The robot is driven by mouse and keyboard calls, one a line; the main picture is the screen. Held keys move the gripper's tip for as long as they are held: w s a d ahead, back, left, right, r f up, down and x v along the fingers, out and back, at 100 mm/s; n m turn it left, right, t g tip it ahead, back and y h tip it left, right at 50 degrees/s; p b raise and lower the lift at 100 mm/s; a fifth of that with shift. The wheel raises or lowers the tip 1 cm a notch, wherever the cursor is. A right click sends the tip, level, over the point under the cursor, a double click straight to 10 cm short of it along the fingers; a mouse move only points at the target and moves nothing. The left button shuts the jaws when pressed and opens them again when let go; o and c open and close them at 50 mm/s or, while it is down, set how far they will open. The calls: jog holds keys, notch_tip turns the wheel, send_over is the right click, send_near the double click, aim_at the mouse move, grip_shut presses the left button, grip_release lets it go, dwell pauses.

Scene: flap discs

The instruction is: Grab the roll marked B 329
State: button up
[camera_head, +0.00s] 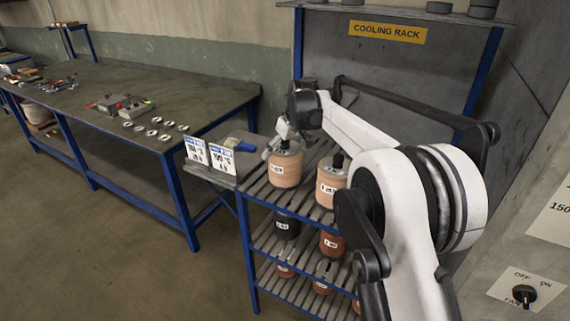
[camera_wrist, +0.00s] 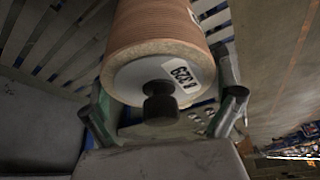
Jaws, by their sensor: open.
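The roll marked B 329 (camera_wrist: 155,45) fills the upper middle of the wrist view. It is pale tan, with a white end disc, a black knob and a white label whose number reads 329. My gripper (camera_wrist: 166,112) is open, with one finger on each side of the roll's knob end; I cannot tell whether they touch it. In the head view, my gripper (camera_head: 279,140) is at the top of an upright tan roll (camera_head: 285,170) on the rack's top shelf. That roll's label is too small to read surely.
Another tan roll (camera_head: 331,185) stands close to the right on the cooling rack (camera_head: 262,192). Darker rolls (camera_head: 287,226) stand on the lower shelves. Price-like white cards (camera_head: 221,158) stand on a side ledge to the left. A long workbench (camera_head: 90,85) with small parts is farther left.

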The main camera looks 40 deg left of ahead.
jog(key=shift+a+f, duration=0.1)
jog(key=shift+f, duration=0.15)
jog(key=shift+r, duration=0.1)
jog(key=c, duration=1.5)
jog(key=shift+r, duration=0.15)
